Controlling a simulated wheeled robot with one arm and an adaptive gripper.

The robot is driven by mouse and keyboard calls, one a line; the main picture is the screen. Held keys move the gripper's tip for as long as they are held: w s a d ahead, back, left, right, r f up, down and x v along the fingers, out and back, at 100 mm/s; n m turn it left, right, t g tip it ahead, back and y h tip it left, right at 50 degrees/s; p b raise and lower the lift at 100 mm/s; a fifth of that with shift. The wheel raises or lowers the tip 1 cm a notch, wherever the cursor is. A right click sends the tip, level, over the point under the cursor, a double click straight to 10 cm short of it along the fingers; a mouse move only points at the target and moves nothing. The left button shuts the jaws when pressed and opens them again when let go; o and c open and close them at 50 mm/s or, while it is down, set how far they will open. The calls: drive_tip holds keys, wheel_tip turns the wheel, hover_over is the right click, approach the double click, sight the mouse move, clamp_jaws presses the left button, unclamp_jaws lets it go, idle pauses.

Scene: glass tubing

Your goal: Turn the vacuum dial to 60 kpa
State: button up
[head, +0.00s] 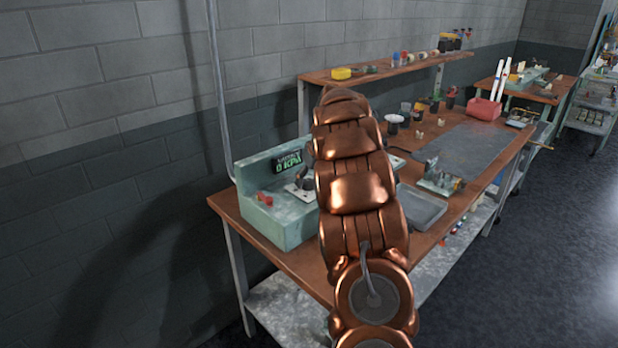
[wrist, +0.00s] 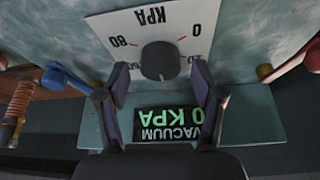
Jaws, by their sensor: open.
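The vacuum dial shows in the wrist view as a dark round knob (wrist: 160,61) on a white scale plate (wrist: 112,24) marked 0, 80 and KPA. A display (wrist: 165,127) below it in that view reads VACUUM 0 KPA in green, and it also shows in the head view (head: 288,163) on the pale green unit (head: 285,222). My gripper (wrist: 160,86) is open and empty, with its two dark fingers apart on either side of the knob's lower part in the picture. I cannot tell how far the fingertips are from the plate.
In the wrist view, a blue-ended lever (wrist: 55,80) is at left and a red-and-yellow one (wrist: 290,60) at right. A grey tray (head: 422,208) and small fixture (head: 440,181) lie right of my arm on the wooden bench (head: 285,262).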

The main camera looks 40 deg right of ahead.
drive_tip(key=shift+w+f, duration=0.1)
drive_tip(key=shift+f, duration=0.15)
drive_tip(key=c, duration=1.1)
